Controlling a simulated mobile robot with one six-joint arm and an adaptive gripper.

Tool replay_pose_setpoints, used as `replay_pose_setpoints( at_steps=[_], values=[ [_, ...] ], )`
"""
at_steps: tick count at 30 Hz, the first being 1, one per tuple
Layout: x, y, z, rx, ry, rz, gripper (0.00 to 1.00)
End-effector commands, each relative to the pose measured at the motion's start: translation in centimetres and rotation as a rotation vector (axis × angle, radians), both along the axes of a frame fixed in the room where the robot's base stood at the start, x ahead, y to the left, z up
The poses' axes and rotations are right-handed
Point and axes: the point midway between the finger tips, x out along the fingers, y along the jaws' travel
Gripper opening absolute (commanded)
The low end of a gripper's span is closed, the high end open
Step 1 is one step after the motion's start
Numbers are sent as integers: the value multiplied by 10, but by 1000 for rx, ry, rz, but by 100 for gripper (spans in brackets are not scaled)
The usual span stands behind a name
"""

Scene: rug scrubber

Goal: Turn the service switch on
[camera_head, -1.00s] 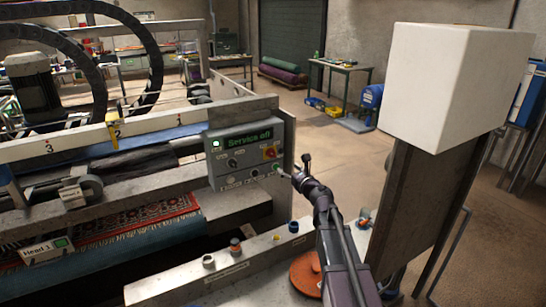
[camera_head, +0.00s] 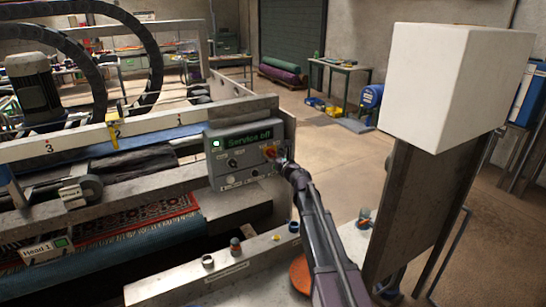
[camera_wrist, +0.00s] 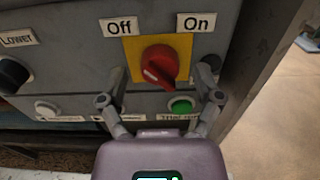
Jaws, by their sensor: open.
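The service switch is a red rotary knob (camera_wrist: 160,66) on a yellow plate (camera_wrist: 133,50), with "Off" at its upper left and "On" at its upper right. In the head view the panel's display (camera_head: 248,140) reads "Service off". My gripper (camera_wrist: 160,76) is open, with one finger on each side of the knob's lower part in the wrist view. Gaps show between the fingers and the knob. In the head view my gripper (camera_head: 283,163) is at the panel's right part and partly hides the switch.
A green button (camera_wrist: 180,105) lies just below the knob, beside my right finger. A black knob (camera_wrist: 12,75) labelled "Lower" and a white button (camera_wrist: 47,108) lie left. A grey post (camera_wrist: 262,60) stands close at right. A white box-topped stand (camera_head: 440,90) is right of my arm.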

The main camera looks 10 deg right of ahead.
Motion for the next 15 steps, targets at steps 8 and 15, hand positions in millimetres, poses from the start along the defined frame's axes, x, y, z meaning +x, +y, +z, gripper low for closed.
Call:
replay_pose_setpoints(
  at_steps=[8,15],
  values=[
    [0,0,0,0,0,0,74],
    [0,0,0,0,0,0,3]
  ],
)
